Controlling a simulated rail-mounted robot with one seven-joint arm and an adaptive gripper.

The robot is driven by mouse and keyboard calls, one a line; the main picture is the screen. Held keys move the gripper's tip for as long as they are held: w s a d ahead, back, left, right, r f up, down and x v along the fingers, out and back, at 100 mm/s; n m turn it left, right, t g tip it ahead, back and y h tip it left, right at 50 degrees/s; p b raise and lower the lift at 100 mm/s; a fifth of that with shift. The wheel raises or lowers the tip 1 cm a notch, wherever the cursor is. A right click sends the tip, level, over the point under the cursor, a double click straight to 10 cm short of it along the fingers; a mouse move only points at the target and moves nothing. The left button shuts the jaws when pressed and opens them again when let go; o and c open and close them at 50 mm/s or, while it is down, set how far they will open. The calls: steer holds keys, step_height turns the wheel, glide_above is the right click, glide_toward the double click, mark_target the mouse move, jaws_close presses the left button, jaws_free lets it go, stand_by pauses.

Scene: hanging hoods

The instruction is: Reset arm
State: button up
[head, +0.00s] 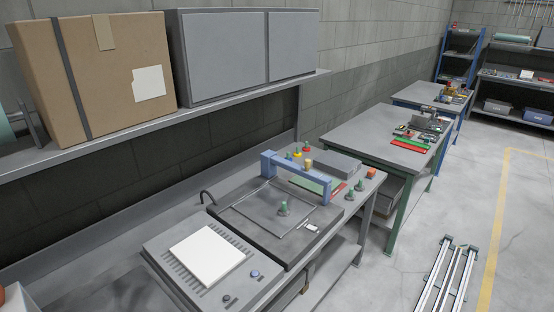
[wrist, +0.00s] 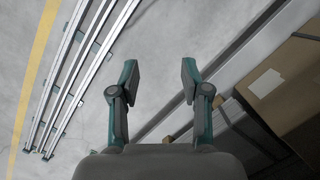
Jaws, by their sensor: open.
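My gripper (wrist: 159,80) shows in the wrist view with its two fingers spread wide apart and nothing between them. It hangs over the grey floor, clear of other things. My gripper and arm are not visible in the head view. In the head view a workbench (head: 335,240) carries a dark fixture (head: 262,238) with a blue bridge-shaped frame (head: 303,174) and a green-topped knob (head: 283,208). A grey panel box with a white plate (head: 207,255) stands nearer.
A cardboard box (head: 112,85) and a grey cabinet (head: 226,58) sit on the shelf (head: 120,130) above the bench. Metal rails (head: 452,275) lie on the floor at right; they also show in the wrist view (wrist: 72,75). More benches (head: 385,146) stand behind. The floor between is open.

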steer(key=s+f+g+b, duration=0.4)
steer(key=s+f, duration=1.1)
steer(key=s, duration=0.4)
steer(key=shift+s+f+b, duration=0.3)
steer(key=shift+b, duration=0.4)
